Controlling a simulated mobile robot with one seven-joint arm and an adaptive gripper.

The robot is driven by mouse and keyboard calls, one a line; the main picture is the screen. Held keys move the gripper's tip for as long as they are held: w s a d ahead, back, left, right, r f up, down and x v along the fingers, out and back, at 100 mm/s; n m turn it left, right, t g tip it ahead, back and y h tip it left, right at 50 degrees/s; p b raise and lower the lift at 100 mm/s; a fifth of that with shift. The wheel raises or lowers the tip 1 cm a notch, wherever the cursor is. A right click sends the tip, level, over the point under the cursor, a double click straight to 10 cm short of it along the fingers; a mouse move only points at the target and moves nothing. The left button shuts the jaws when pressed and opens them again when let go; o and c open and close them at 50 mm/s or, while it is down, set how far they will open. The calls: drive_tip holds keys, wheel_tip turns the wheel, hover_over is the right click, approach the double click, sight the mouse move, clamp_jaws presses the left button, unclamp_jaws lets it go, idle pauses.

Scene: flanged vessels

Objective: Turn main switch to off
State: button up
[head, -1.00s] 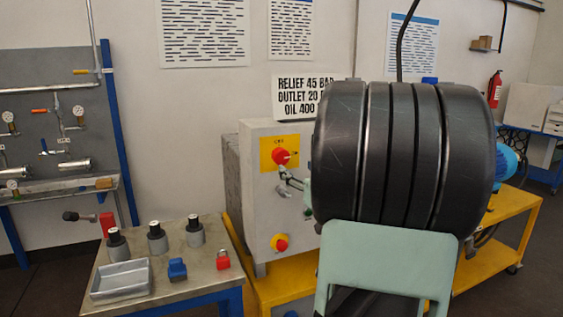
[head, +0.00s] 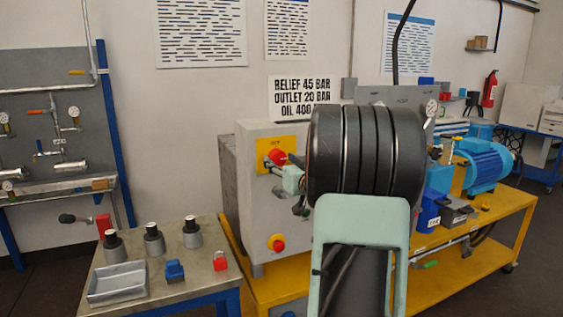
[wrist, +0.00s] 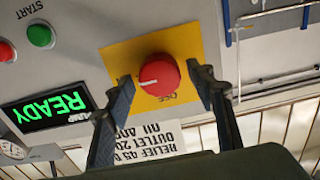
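The main switch is a round red knob (head: 277,157) on a yellow plate on the grey cabinet's front; it also shows in the wrist view (wrist: 159,76). The wrist view is turned roughly upside down. A white mark on the knob points to the picture's left there. A small label, apparently OFF, sits on the plate just below the knob in that view. My gripper (wrist: 163,80) is open, one finger on each side of the knob, with visible gaps. In the head view my gripper (head: 287,172) is at the knob, partly covering it.
A red push-button on a yellow surround (head: 277,244) sits lower on the cabinet (head: 255,210). The wrist view shows a green START button (wrist: 40,36) and a lit READY display (wrist: 47,107). A side table (head: 200,275) with small parts stands left.

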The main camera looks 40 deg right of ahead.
drive_tip(key=c, duration=0.9)
drive_tip(key=shift+f+n+b, duration=0.1)
drive_tip(key=shift+n+b, duration=0.3)
drive_tip(key=shift+b, duration=0.05)
drive_tip(key=shift+f+n+b, duration=0.1)
drive_tip(key=shift+n+b, duration=0.9)
drive_tip(key=shift+b, duration=0.1)
drive_tip(key=n+b, duration=0.4)
drive_tip(key=n, duration=0.1)
drive_tip(key=shift+b, duration=0.35)
drive_tip(key=n+b, duration=0.3)
drive_tip(key=n, duration=0.2)
drive_tip(key=n+b, duration=0.4)
drive_tip(key=n, duration=0.1)
drive_tip(key=shift+n, duration=0.3)
